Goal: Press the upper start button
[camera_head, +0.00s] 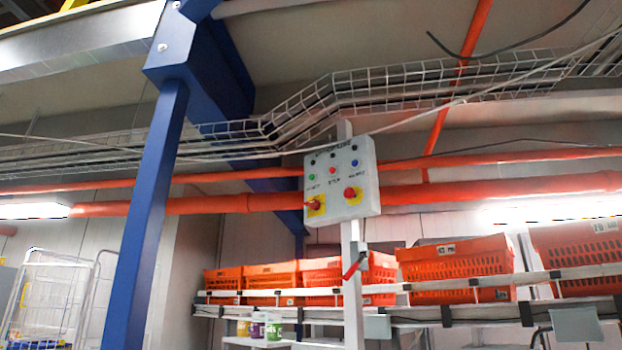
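A light grey control box (340,208) is mounted on a white post (352,290) near the middle of the head view. Its face has a row of small dark buttons or lamps along the top. Below that row are a green button (312,177), a red button (333,170) and a blue button (354,163), with small labels too blurred to read surely. Lower down are a red knob on a yellow plate (316,205) and another red knob on yellow (351,193). Neither of my grippers is in view.
A blue steel column (146,220) stands left of the box. Orange totes (455,268) line a conveyor behind it. Orange pipes (225,203) and a wire cable tray (400,85) cross the wall. A wire cage cart (55,295) stands at the lower left.

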